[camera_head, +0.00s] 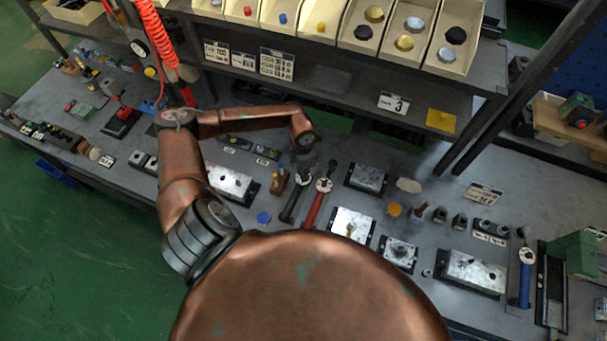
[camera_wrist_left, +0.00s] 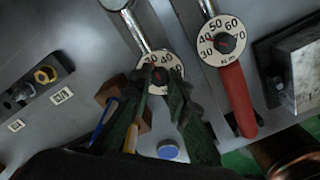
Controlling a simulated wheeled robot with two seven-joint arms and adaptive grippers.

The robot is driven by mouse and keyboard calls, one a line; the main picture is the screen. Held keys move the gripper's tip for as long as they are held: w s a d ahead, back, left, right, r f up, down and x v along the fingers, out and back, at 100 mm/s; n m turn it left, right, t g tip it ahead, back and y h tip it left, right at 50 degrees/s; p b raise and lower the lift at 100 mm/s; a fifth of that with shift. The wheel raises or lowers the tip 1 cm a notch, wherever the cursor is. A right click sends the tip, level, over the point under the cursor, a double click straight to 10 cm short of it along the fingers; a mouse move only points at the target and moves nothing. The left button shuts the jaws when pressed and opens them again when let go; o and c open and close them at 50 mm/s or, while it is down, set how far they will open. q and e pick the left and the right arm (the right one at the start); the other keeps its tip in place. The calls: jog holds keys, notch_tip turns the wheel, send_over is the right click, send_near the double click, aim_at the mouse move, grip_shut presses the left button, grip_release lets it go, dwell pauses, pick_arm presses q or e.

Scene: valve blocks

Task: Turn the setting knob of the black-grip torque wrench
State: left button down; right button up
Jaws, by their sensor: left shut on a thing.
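The black-grip torque wrench lies on the grey bench. Its black grip (camera_head: 291,207) shows in the head view, and its white dial (camera_wrist_left: 151,62) and bright shaft show in the left wrist view. My left gripper (camera_wrist_left: 161,80) is over this dial, its two dark fingers closed in at the dial's middle. It is shut on the setting knob, which the fingertips mostly hide. In the head view the left gripper (camera_head: 304,169) is small above the wrench head. My right gripper is not in view.
A red-grip torque wrench (camera_wrist_left: 235,90) lies close on the right, with a white dial. A brown block (camera_wrist_left: 112,95) and a blue disc (camera_wrist_left: 168,150) are near the fingers. Valve blocks (camera_head: 232,183) stand around. A blue-grip wrench (camera_head: 525,284) lies far right.

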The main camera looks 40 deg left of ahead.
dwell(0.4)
pick_arm(q)
jog(key=c, duration=1.8)
grip_release()
notch_tip(320, 180, up, 12)
jog(key=shift+a, duration=0.1)
jog(key=shift+w, duration=0.1)
